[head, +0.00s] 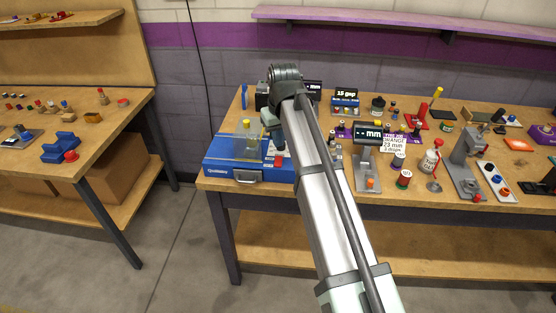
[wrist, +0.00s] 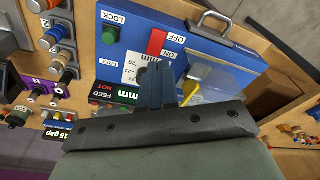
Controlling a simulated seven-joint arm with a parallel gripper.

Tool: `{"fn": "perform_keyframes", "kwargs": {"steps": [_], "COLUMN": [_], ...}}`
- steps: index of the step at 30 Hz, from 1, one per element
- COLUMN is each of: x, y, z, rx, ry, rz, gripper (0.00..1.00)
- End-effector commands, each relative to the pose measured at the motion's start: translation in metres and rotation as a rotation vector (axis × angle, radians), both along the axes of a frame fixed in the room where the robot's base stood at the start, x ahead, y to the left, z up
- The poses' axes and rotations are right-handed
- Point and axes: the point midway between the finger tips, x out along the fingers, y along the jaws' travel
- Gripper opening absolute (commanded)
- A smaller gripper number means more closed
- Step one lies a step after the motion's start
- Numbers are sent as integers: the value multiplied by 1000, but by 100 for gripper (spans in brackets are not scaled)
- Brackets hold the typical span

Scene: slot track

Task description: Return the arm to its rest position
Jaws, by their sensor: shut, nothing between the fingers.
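My arm (head: 325,190) reaches from the bottom of the head view over the right-hand bench, and its end hangs down beside the blue machine (head: 222,170). In the wrist view my gripper (wrist: 157,75) is shut and empty, its fingers together above the face of the blue machine (wrist: 122,42). That face carries a red switch (wrist: 157,42) by the word OFF, a LOCK label and a scale of numbers. A clear cover (wrist: 222,78) with a yellow piece under it lies to the right of the fingers. Whether the fingertips touch the panel I cannot tell.
The right bench holds a display (head: 368,134), an order card (head: 391,145), a grey press (head: 466,160) and several small parts. A left bench (head: 95,140) stands apart, with clear floor (head: 180,240) between. A purple shelf (head: 400,22) runs along the wall.

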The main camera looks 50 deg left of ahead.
Motion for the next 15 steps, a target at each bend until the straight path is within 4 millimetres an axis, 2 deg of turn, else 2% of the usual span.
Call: {"fn": "perform_keyframes", "kwargs": {"steps": [11, 15], "x": [1, 15], "y": [-1, -16], "z": [-1, -6], "rx": [0, -11], "ry": [-1, -31], "rz": [-4, -95], "gripper": [0, 0]}}
